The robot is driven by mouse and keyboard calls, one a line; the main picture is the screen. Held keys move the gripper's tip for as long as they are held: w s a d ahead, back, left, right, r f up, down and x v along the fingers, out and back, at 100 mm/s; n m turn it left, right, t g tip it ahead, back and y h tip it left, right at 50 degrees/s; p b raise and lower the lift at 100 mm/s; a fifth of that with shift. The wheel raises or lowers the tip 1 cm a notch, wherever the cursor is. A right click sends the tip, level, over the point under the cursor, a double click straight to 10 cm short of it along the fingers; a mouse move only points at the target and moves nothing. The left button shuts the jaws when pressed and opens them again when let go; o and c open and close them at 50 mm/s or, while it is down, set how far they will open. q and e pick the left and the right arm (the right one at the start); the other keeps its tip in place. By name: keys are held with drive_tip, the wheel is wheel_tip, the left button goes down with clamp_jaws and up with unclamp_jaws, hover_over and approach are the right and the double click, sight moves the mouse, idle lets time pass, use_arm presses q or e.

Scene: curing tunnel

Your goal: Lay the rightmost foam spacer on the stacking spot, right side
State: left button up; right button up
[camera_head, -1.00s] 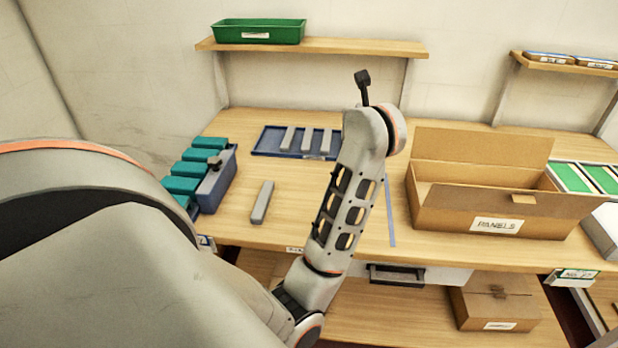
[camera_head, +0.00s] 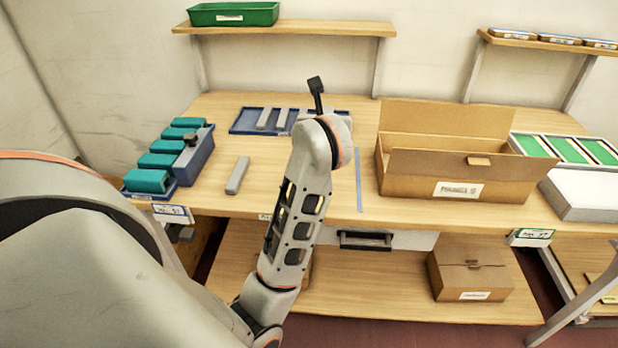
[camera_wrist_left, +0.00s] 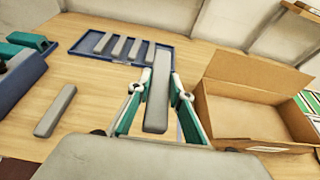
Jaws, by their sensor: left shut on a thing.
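In the left wrist view my left gripper (camera_wrist_left: 160,88) is shut on a long grey foam spacer (camera_wrist_left: 157,100), its teal fingers on either side of it. In the head view the wrist hides this gripper and the held spacer. Several more grey spacers (camera_head: 264,118) lie side by side in a shallow blue tray (camera_head: 237,127) at the back; they also show in the wrist view (camera_wrist_left: 118,47). Another grey spacer (camera_head: 238,175) lies alone on the open table, also seen in the wrist view (camera_wrist_left: 55,110). I cannot clearly identify the stacking spot. My right gripper is not in view.
An open cardboard box (camera_head: 455,188) stands right of the arm. A thin blue strip (camera_head: 359,180) marks the table between them. A blue bin (camera_head: 197,158) and teal blocks (camera_head: 147,181) stand at the left.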

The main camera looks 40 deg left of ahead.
use_arm(q)
wheel_tip(320, 180, down, 12)
drive_tip(key=shift+b, duration=1.2)
drive_tip(key=shift+f, duration=0.4)
wheel_tip(320, 180, down, 4)
drive_tip(key=shift+f+b, duration=0.1)
drive_tip(key=shift+b, duration=0.45)
drive_tip(key=shift+f, duration=0.15)
drive_tip(key=o, duration=0.8)
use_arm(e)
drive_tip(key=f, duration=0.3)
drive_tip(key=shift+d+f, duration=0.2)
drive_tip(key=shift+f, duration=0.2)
